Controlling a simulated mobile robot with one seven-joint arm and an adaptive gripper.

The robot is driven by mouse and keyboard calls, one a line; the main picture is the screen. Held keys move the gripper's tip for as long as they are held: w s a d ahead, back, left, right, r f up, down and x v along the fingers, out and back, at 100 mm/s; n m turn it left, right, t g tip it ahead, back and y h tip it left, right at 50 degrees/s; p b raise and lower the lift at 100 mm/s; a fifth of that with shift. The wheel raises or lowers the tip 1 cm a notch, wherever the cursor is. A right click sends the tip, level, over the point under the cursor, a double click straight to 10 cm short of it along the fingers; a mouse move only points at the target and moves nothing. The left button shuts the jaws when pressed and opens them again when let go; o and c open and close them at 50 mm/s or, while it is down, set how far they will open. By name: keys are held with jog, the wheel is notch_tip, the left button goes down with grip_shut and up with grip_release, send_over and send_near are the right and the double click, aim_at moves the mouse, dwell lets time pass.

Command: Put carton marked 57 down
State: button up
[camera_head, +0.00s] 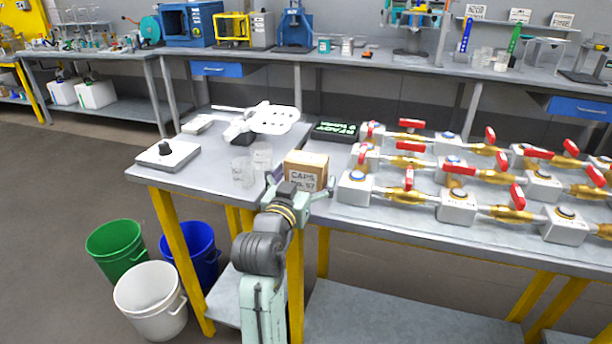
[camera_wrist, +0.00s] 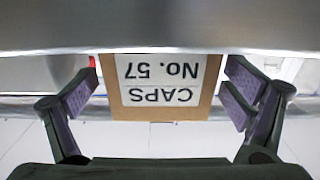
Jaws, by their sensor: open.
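The brown carton marked "CAPS No. 57" (camera_head: 306,166) stands upright at the front edge of the grey table (camera_head: 190,176). My gripper (camera_head: 301,186) reaches it from the front, with one finger at each side of the carton. In the wrist view, the carton's white label (camera_wrist: 160,82) appears upside down, and the carton's base meets the metal table surface. The fingers of my gripper (camera_wrist: 160,92) are open, with a narrow gap visible on each side of the carton. The carton's back is hidden.
Two clear beakers (camera_head: 243,171) stand just left of the carton. A black display (camera_head: 335,131) lies behind it. Rows of grey blocks with red-handled brass valves (camera_head: 457,205) fill the table to the right.

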jog(key=b+v, duration=0.2)
jog(key=v, duration=0.8)
jog(key=shift+s, duration=0.25)
jog(key=shift+a, duration=0.1)
